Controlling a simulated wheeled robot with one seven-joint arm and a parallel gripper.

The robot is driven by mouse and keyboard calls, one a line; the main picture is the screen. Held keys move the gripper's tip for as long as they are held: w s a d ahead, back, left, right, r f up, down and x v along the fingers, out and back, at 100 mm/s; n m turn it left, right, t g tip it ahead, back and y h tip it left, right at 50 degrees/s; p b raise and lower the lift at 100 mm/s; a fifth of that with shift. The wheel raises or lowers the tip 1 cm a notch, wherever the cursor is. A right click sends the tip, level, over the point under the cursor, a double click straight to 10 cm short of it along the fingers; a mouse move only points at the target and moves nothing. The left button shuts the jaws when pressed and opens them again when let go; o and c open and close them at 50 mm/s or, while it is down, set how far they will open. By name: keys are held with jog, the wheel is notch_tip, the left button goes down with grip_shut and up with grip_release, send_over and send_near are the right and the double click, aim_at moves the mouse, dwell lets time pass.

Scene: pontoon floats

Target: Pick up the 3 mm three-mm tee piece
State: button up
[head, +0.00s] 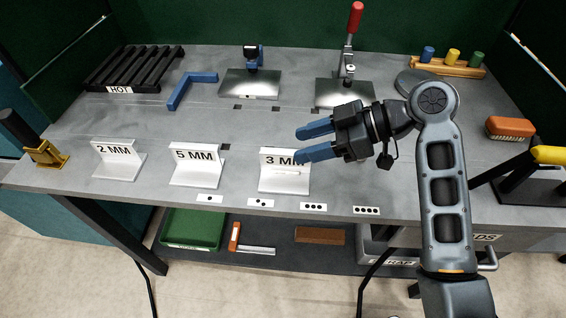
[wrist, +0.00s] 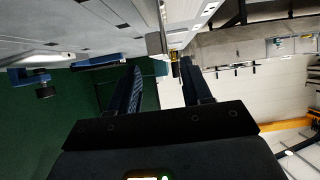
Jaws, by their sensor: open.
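The 3 mm tee piece (head: 284,184) is a pale metal piece with a flat base and an upright plate labelled "3 MM". It stands near the bench's front edge in the head view. My gripper (head: 299,145) has two blue fingers, open and apart, pointing left. It overlaps the top right of the label in the picture; I see no grip on the piece. In the wrist view my gripper (wrist: 160,66) shows its two fingers spread with nothing held between them. I cannot single out the 3 mm piece there.
The 5 MM piece (head: 196,180) and 2 MM piece (head: 119,172) stand to the left. Dotted cards (head: 313,207) lie along the front edge. A red-handled clamp (head: 349,45) stands behind my gripper. A black rack marked HOT (head: 135,66) and blue square (head: 189,90) are further back.

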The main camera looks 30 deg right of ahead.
aim_at(289, 152)
jog(key=shift+p+x, duration=0.5)
jog(key=shift+x, duration=2.15)
jog(key=shift+s+f, duration=0.15)
grip_shut()
